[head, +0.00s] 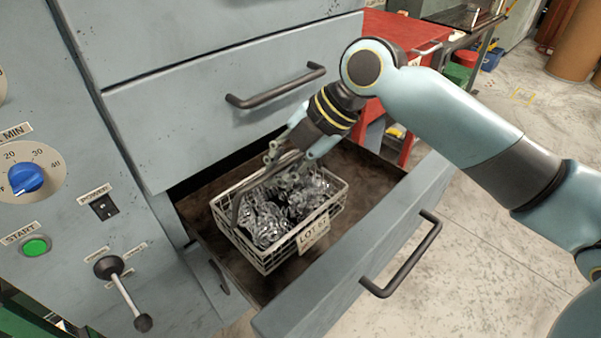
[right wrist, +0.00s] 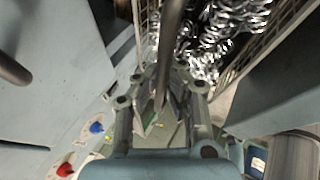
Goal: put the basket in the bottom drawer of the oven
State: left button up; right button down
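The wire basket (head: 262,257), tagged "LOT 87" and filled with shiny metal springs, sits inside the pulled-out bottom drawer (head: 375,232) of the grey oven (head: 160,60). Its dark handle (head: 236,207) is raised. My right gripper (head: 292,158) is over the back of the basket, fingers spread and pointing down at the handle. In the right wrist view the handle (right wrist: 171,45) runs between the open fingers (right wrist: 163,95), with the springs beyond. Whether a finger touches the handle cannot be told. My left gripper is not in view.
Above the bottom drawer is a closed front with a bar handle (head: 275,88). The oven's control panel, with a blue knob (head: 27,178), green button (head: 35,245) and lever (head: 122,290), is at left. A red cabinet (head: 395,30) stands behind. Floor at right is clear.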

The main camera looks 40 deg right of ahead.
aim_at(281, 207)
notch_tip(281, 207, down, 9)
jog(key=shift+a+f, duration=0.1)
jog(key=shift+f, duration=0.1)
dwell(0.4)
jog(key=c, duration=2)
grip_release()
jog(key=shift+f, duration=0.15)
jog(key=o, duration=0.5)
jog(key=shift+r, duration=0.2)
jog(key=v, duration=1.2)
jog(key=shift+f, duration=0.1)
